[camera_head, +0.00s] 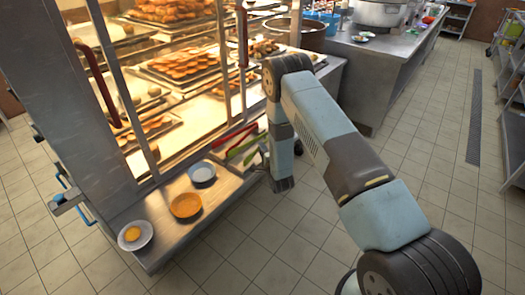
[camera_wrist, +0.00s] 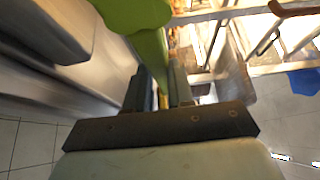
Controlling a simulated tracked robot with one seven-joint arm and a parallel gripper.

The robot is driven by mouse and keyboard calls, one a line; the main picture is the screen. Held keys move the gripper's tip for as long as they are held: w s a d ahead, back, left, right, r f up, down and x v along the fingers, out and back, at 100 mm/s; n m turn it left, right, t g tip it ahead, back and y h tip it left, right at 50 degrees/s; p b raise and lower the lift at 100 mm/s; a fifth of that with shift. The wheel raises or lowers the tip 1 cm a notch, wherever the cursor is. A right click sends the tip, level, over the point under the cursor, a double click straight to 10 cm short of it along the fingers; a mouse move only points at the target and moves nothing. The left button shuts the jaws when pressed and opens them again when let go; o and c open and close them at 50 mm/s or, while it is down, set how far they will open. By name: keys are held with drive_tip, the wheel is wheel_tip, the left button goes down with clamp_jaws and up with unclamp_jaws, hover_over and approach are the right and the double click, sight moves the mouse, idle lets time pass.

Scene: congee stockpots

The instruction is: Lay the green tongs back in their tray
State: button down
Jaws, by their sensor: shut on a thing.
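Green tongs (camera_wrist: 148,45) are held between the fingers of my gripper (camera_wrist: 165,88), which is shut on them in the wrist view. In the head view, green tongs (camera_head: 245,145) and red tongs (camera_head: 234,134) show at the right end of the steel counter, beside my arm. My fingertips are mostly hidden there. The tongs' tray cannot be made out clearly. I cannot tell whether the held tongs touch the counter.
On the steel counter (camera_head: 160,215) are an orange plate (camera_head: 186,205), a bowl (camera_head: 201,173) and a white plate with yellow food (camera_head: 134,235). A lit pastry cabinet (camera_head: 170,75) stands behind. A big pot (camera_head: 380,12) stands farther back.

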drive_tip(key=shift+f, duration=0.6)
drive_tip(key=c, duration=0.9)
unclamp_jaws()
